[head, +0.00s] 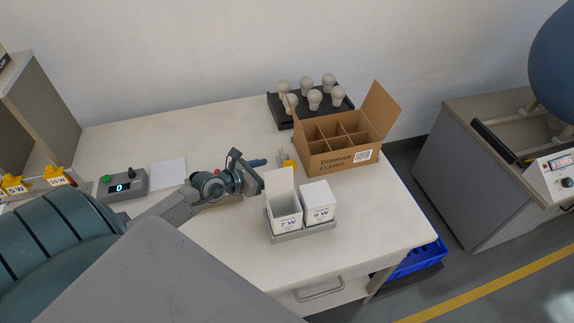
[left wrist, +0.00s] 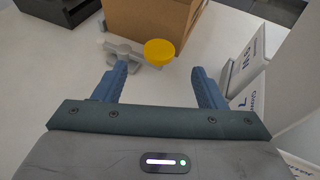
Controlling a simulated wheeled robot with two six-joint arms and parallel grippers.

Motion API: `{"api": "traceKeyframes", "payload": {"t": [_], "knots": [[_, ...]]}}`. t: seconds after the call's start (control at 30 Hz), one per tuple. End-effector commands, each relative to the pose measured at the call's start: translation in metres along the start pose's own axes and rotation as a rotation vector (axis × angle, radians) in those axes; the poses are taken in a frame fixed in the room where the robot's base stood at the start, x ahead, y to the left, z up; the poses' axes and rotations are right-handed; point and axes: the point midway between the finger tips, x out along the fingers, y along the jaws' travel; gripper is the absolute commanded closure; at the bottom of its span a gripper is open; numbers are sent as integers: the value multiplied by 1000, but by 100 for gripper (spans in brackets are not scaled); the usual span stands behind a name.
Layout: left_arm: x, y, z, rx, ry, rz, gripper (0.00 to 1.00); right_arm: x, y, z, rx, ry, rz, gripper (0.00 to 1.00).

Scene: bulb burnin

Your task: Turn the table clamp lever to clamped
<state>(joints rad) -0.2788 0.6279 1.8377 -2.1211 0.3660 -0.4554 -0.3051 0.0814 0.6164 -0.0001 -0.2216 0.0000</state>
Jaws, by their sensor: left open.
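The table clamp lever has a yellow round knob (left wrist: 159,51) on a grey metal arm. In the left wrist view its grey body (left wrist: 122,51) lies left of the knob, against the carton's near side. In the head view the yellow knob (head: 286,161) shows small, left of the carton. My left gripper (head: 264,173) is open and empty, low over the table. In the left wrist view the knob is just beyond and between the fingertips (left wrist: 160,72), with no contact visible. My right gripper is not in view.
A brown divided carton (head: 333,159) stands behind the clamp. Two white boxes (head: 320,201) in a grey tray (head: 304,233) stand close on the gripper's right. A black rack (head: 279,113) holds several bulbs. A control box (head: 124,186) and white sheet (head: 168,173) lie left.

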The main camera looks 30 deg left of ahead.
Motion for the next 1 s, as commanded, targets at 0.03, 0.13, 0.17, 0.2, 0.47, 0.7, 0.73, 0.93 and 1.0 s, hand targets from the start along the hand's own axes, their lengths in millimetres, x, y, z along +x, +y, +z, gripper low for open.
{"api": "traceKeyframes", "payload": {"t": [0.03,0.13,0.17,0.2,0.47,0.7,0.73,0.93,1.0], "knots": [[11,0,1,-6,-5,3,35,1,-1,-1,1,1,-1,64],[29,0,2,-6,-5,2,35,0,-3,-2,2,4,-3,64],[34,0,1,-5,-3,2,35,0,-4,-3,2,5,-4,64],[41,0,2,-5,-3,2,35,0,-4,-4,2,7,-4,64],[70,0,1,-3,-1,1,35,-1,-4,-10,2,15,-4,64],[75,0,0,0,0,0,35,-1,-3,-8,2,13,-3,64],[75,0,0,0,0,0,35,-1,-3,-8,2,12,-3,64],[75,0,0,0,0,0,55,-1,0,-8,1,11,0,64],[75,0,0,0,0,0,69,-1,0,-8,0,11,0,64]]}}
